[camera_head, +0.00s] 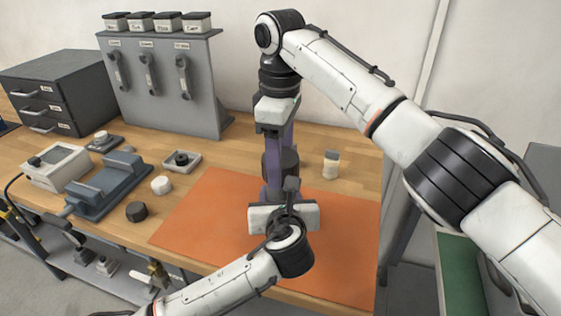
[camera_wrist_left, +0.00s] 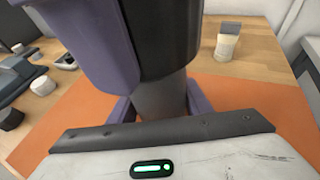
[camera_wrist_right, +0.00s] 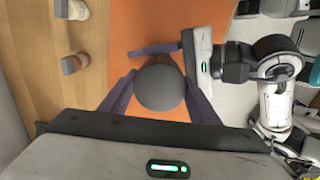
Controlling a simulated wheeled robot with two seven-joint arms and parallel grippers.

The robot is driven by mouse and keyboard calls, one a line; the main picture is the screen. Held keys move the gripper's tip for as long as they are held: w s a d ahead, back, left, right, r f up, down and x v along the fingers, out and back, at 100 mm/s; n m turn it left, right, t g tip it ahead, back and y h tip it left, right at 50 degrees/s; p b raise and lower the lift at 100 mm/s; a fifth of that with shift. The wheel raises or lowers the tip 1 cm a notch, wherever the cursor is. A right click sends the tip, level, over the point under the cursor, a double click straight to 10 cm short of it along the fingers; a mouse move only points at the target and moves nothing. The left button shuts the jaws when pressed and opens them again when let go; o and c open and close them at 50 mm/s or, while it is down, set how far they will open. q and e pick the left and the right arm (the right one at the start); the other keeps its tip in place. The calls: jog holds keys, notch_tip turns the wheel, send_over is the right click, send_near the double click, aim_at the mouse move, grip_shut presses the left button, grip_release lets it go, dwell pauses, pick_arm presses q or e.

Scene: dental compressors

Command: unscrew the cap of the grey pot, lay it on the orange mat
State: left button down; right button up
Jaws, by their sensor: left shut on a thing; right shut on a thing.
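The grey pot (camera_wrist_left: 160,100) stands over the orange mat (camera_head: 200,216). Its grey body shows between the purple fingers of my left gripper (camera_wrist_left: 158,108), which is shut on it from the near side. My right gripper (camera_head: 280,152) points straight down from above and is shut on the dark round cap (camera_wrist_right: 160,88). In the left wrist view the cap (camera_wrist_left: 168,45) sits directly above the pot's body, partly hidden by a purple finger. I cannot tell whether the thread is loose. The bare mat also shows in the right wrist view (camera_wrist_right: 140,25).
A small pale jar (camera_head: 331,164) stands behind the mat. A black round piece (camera_head: 137,211) and a white one (camera_head: 161,185) lie left of it, near a blue-grey device (camera_head: 105,184). A grey rack (camera_head: 165,85) stands at the back. The mat's left part is clear.

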pick_arm(q)
jog(key=shift+f, duration=0.1)
pick_arm(e)
jog(key=shift+r, duration=2)
pick_arm(q)
jog(key=c, duration=0.9)
grip_release()
